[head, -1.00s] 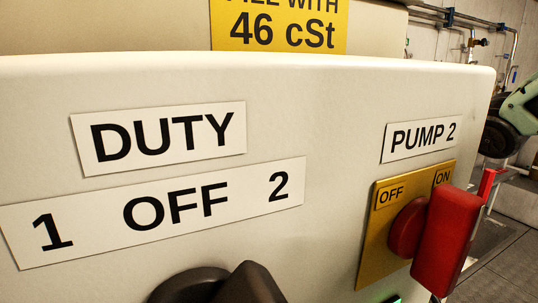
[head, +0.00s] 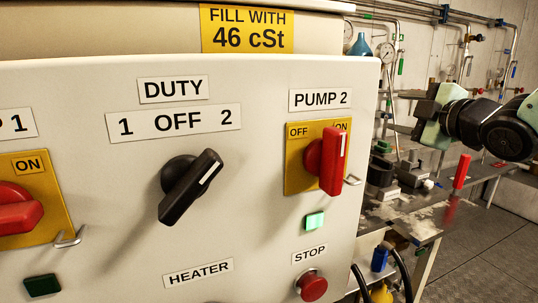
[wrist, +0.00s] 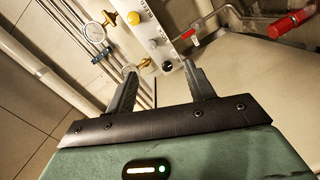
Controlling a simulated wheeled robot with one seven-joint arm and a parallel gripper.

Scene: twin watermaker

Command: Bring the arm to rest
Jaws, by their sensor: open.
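My gripper (head: 418,118) is at the right of the head view, raised in free air beyond the right edge of the control panel (head: 110,85). Its green body and part of my dark arm show there. In the wrist view my gripper (wrist: 160,70) has its two dark fingers spread wide with nothing between them. Nothing is seen touching the fingers.
The panel carries a black DUTY knob (head: 190,186) angled toward 2. The red PUMP 2 handle (head: 327,162) stands upright, with a lit green lamp (head: 314,220) below. A workbench (head: 425,218) with equipment stands behind. Open floor (head: 490,245) lies at right.

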